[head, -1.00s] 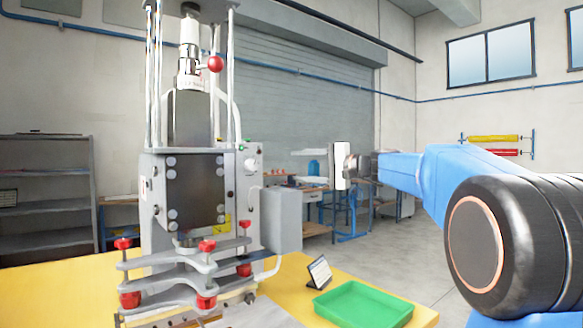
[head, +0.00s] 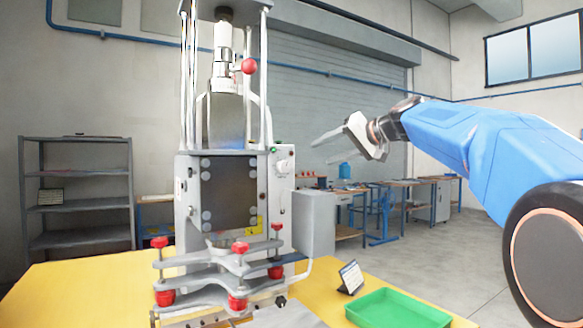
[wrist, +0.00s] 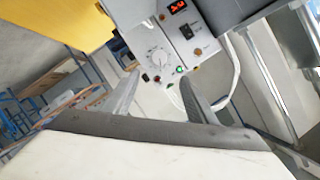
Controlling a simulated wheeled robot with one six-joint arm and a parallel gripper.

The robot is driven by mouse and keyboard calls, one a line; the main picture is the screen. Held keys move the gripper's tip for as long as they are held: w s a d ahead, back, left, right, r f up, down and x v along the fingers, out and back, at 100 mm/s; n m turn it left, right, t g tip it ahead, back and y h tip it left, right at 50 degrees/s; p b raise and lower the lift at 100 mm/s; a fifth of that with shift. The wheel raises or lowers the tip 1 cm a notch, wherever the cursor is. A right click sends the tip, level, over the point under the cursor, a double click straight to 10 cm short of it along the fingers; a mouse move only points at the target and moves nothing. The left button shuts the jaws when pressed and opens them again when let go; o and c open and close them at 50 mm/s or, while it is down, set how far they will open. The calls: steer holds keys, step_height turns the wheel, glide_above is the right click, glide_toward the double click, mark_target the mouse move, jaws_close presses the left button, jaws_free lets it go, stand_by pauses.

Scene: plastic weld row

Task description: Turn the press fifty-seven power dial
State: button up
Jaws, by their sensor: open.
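The press (head: 228,190) stands upright on the yellow table, with a grey control panel on its right side. The power dial (head: 284,166) is a small pale round knob on that panel. In the wrist view the dial (wrist: 158,57) is white with scale marks around it, beside a lit red display (wrist: 178,8), a switch and small red and green lamps. My gripper (head: 328,151) is open and empty, to the right of the panel, its fingers pointing left. In the wrist view my gripper (wrist: 158,82) has its fingers apart, with the dial beyond the gap, not touched.
A green tray (head: 398,310) and a small tilted card (head: 351,277) are on the yellow table (head: 95,292). A grey box (head: 314,222) sits on the press's right side, below my gripper. A cable (wrist: 236,75) loops beside the panel. Red-knobbed clamps stand at the press front.

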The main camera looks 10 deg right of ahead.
glide_toward(286, 167)
steer(key=x, duration=0.8)
steer(key=shift+w+a, duration=0.15)
steer(key=shift+w, duration=0.1)
steer(key=c, duration=1.1)
steer(key=shift+o, duration=0.2)
